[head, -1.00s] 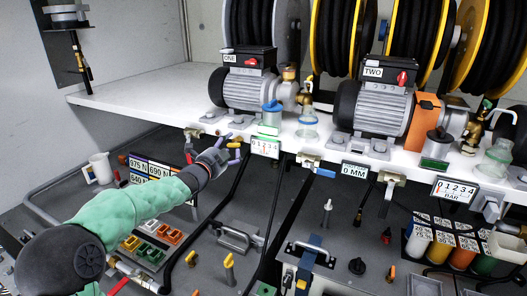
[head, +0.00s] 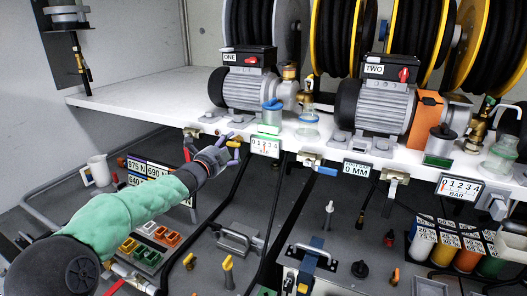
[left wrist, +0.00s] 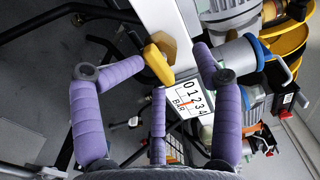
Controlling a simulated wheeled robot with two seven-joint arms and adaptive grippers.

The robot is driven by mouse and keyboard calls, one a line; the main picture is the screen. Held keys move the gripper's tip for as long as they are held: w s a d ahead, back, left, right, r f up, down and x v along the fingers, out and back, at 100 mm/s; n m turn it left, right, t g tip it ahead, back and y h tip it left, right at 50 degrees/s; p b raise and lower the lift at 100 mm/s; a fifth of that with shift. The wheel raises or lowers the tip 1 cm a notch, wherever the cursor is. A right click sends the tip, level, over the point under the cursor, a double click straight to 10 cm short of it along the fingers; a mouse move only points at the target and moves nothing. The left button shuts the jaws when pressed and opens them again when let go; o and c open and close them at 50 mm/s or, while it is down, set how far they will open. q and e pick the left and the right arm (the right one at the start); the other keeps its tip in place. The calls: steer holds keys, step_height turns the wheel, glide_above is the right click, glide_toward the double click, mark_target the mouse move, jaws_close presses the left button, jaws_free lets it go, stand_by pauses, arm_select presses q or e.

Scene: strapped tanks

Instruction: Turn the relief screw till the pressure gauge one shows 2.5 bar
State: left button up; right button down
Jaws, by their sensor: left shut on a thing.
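Pressure gauge one (head: 265,147) is a white plate marked 0 to 4 on the shelf's front edge, below the motor labelled ONE (head: 245,80). In the left wrist view the gauge (left wrist: 190,106) is tilted and marked BAR. Its red needle points near the middle of the scale; I cannot read the exact value. In the head view the fingers mostly hide this knob. My right gripper is not in view.
A second gauge (head: 460,188) and a plate reading 0 MM (head: 357,169) are farther right on the edge. A blue-handled valve (head: 319,168) sits right of gauge one. A glass jar (head: 308,127) stands on the shelf. Hoses run below; the shelf's left part is clear.

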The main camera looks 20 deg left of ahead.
arm_select(q)
steer(key=shift+r+m+b, duration=0.35)
steer(key=shift+r+m, duration=0.05)
steer(key=shift+r, duration=0.25)
steer(key=shift+f+m+b, duration=0.1)
steer(key=shift+m+b, duration=0.4)
steer(key=shift+b, duration=0.15)
steer(key=shift+m+b, duration=0.9)
steer(key=o, duration=0.9)
steer(key=shift+w, duration=0.25)
steer(key=shift+c, duration=0.5)
steer(key=shift+o, duration=0.2)
steer(key=shift+w+f, duration=0.15)
steer(key=shift+w, duration=0.1)
